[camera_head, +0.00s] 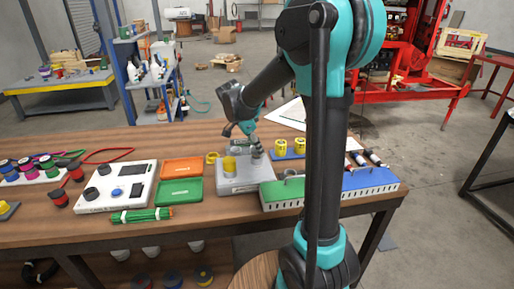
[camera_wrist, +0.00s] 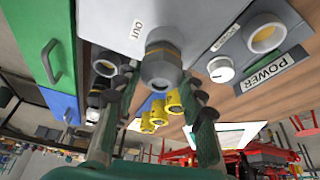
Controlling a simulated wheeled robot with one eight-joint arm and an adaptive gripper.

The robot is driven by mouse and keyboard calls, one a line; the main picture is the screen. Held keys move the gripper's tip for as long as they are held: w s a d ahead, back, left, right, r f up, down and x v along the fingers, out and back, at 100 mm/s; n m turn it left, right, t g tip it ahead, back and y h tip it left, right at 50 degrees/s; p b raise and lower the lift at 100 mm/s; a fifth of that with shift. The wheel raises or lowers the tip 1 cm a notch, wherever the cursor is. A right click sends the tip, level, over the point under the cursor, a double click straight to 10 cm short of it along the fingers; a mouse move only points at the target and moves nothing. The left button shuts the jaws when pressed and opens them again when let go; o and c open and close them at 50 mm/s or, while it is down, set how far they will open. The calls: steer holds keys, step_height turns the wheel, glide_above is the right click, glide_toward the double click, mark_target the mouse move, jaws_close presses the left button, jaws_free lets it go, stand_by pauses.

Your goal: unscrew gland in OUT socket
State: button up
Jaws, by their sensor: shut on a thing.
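A grey gland (camera_wrist: 162,66) with a thin yellow band stands in the socket beside the OUT label (camera_wrist: 137,29) in the wrist view. My gripper (camera_wrist: 160,78) has one finger on each side of it and is shut on it. In the head view my gripper (camera_head: 256,150) is over the back right of the light grey box (camera_head: 237,187); the gland is hard to make out there.
Yellow parts (camera_head: 281,145) stand on a blue tray behind the box. A green and blue slotted case (camera_head: 330,200) is close on the right. Orange (camera_head: 182,168) and green (camera_head: 181,192) trays lie left, beside a white panel (camera_head: 115,186).

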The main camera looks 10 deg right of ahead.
steer(key=n+t, duration=0.1)
steer(key=n, duration=0.3)
steer(key=shift+t, duration=0.3)
steer(key=n, duration=0.2)
steer(key=n+t+y, duration=0.1)
steer(key=n, duration=0.1)
steer(key=shift+n+y, duration=0.3)
steer(key=o, duration=1.2)
